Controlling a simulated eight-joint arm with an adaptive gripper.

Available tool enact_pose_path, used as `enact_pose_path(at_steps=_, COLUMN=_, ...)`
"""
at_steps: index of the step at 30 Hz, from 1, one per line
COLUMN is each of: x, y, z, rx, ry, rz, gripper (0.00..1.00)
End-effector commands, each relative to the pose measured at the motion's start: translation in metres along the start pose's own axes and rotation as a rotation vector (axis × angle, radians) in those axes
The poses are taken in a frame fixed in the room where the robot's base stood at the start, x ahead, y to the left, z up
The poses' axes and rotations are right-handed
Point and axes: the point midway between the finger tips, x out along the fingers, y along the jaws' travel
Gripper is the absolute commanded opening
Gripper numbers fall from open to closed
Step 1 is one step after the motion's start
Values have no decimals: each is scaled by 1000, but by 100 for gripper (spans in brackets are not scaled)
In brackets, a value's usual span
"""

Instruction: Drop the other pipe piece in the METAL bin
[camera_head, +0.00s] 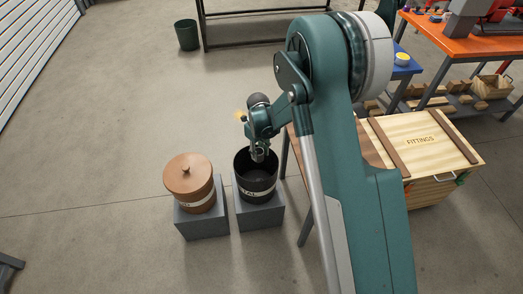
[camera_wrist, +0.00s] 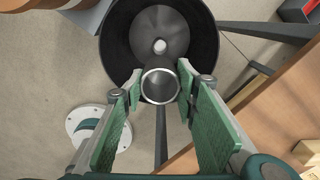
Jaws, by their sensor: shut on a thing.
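My gripper (camera_head: 258,152) is above the open black METAL bin (camera_head: 264,192), whose label is partly readable. In the wrist view my gripper (camera_wrist: 159,88) is shut on a round grey metal pipe piece (camera_wrist: 160,86), seen end-on between the fingertips. The black bin (camera_wrist: 112,45) lies beyond the held piece in that view. A small pale round thing (camera_wrist: 159,46) shows at the middle of the bin's inside; I cannot tell what it is. The held piece is small and partly hidden by the gripper in the head view (camera_head: 258,155).
A copper-coloured lidded bin (camera_head: 189,180) stands on a grey block left of the black bin. A wooden FITTINGS crate (camera_head: 425,143) is at the right, past my arm. A green bucket (camera_head: 187,34) stands at the back. The floor in front of the bins is clear.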

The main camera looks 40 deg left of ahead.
Motion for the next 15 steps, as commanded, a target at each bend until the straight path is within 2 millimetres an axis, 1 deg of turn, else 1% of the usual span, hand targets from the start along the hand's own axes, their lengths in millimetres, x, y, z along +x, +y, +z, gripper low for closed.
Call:
enact_pose_path(at_steps=8, x=1, y=0, z=0, rx=0, ry=0, rz=0, gripper=16)
enact_pose_path(at_steps=15, x=12, y=-1, z=0, rx=0, ry=0, rz=0, gripper=16)
